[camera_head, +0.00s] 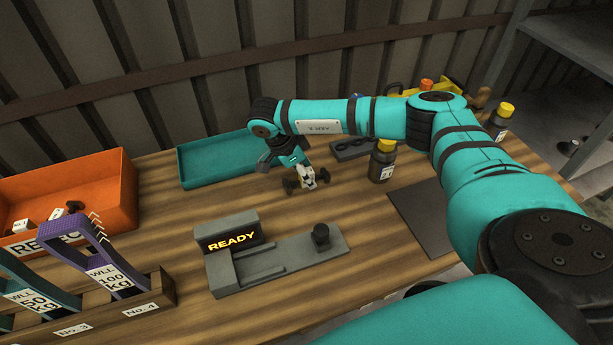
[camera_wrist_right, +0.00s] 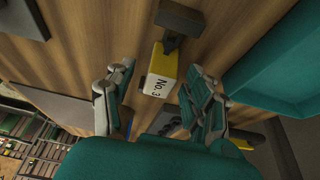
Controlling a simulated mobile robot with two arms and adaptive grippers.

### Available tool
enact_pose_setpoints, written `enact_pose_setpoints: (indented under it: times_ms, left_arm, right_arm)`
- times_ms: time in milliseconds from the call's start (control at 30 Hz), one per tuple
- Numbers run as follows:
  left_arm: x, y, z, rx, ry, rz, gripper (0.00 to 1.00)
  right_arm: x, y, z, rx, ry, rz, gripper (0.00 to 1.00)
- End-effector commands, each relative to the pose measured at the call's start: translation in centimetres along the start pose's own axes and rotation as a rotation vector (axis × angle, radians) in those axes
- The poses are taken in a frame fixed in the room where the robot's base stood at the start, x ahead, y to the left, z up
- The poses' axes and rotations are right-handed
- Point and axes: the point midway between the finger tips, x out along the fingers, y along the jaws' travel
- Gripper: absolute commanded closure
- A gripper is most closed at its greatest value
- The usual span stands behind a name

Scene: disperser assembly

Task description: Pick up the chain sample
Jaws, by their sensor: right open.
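The chain sample (camera_head: 308,178) lies on the wooden table. It is a small pale block with a dark piece at each end. In the right wrist view the sample (camera_wrist_right: 160,75) shows yellow with a white "No. 3" label and a dark end piece above it. My right gripper (camera_head: 289,160) is low over the table, just beyond the sample in the head view. In the wrist view the right gripper (camera_wrist_right: 162,72) is open, with a finger on either side of the sample and a gap to each. My left gripper is out of view.
A teal tray (camera_head: 196,178) stands behind my right gripper. A grey fixture reading "READY" (camera_head: 232,237) is in front. A dark bottle (camera_head: 381,165) with a yellow cap stands to the right. An orange reject bin (camera_head: 120,190) and a rack of labelled shackles (camera_head: 160,290) are left.

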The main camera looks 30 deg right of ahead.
Motion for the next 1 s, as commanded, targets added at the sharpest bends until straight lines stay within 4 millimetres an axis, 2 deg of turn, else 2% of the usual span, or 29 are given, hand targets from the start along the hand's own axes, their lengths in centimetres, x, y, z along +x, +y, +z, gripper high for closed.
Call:
enact_pose_setpoints:
  times_ms: [167, 567, 1000]
  left_arm:
    - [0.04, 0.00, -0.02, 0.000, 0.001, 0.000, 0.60]
    - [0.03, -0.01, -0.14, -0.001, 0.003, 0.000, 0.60]
    - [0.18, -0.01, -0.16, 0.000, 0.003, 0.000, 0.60]
  right_arm:
    - [0.03, 0.00, 0.01, 0.000, 0.000, 0.000, 0.46]
    - [-0.02, 0.00, 0.01, 0.000, 0.000, 0.000, 0.98]
    - [-0.54, -0.10, -0.19, 0.002, -0.001, -0.002, 1.00]
